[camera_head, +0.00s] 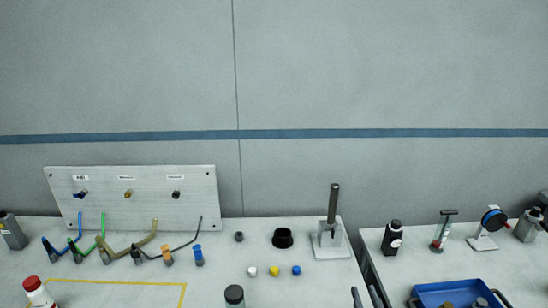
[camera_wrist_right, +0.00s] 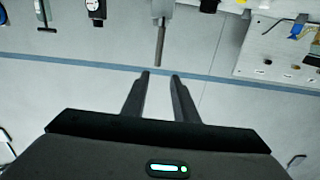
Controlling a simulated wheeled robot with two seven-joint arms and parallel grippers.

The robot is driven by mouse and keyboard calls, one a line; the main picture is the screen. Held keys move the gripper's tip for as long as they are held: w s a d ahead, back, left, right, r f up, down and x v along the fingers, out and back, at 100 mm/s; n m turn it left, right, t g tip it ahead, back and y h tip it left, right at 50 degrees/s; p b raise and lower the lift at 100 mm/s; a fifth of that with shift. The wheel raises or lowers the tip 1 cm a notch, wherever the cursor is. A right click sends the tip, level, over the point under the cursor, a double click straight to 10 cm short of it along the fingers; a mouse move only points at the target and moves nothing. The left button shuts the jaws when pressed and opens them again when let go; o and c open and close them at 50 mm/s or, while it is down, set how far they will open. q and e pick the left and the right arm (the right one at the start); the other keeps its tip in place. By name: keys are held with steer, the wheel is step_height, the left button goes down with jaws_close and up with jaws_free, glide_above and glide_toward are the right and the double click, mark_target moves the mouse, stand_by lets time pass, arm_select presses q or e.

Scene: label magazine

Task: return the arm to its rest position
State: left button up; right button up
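My right gripper (camera_head: 366,297) shows at the bottom edge of the head view as two dark fingertips, in front of the gap between the two tables. In the right wrist view the same gripper (camera_wrist_right: 160,76) has its two fingers apart with nothing between them. The wall and the post stand (camera_wrist_right: 161,45) show beyond the fingertips, and that view is upside down. The rest of my right arm is hidden below the head view. My left gripper is in neither view.
The left table (camera_head: 220,290) bears a grey panel (camera_head: 150,205) with tubes, the post stand (camera_head: 331,240), a black ring (camera_head: 283,238) and small caps. The right table (camera_head: 390,270) holds a black bottle (camera_head: 392,238) and a blue tray (camera_head: 430,290).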

steer(key=s+a+f+n+g, duration=0.1)
steer(key=s+f+g, duration=0.6)
steer(key=s+f, duration=0.4)
steer(key=s+f+g, duration=0.2)
steer(key=s+g, duration=0.2)
steer(key=s, duration=0.7)
steer(key=s+f+g, duration=0.2)
steer(key=s+g, duration=0.2)
steer(key=s, duration=0.7)
step_height(320, 180, down, 34)
steer(key=s+n+b, duration=0.1)
steer(key=s+b, duration=0.1)
steer(key=b, duration=0.4)
steer(key=s+d+f+g+b, duration=0.1)
steer(key=s+f+b, duration=0.1)
steer(key=s+f, duration=0.6)
steer(key=s+d+f+g+b, duration=0.1)
steer(key=s+d+f+b, duration=0.1)
steer(key=s+f, duration=0.7)
step_height(320, 180, down, 4)
steer(key=shift+s+d+f+h, duration=0.15)
steer(key=shift+d+f+h, duration=0.1)
steer(key=shift+d+h, duration=0.05)
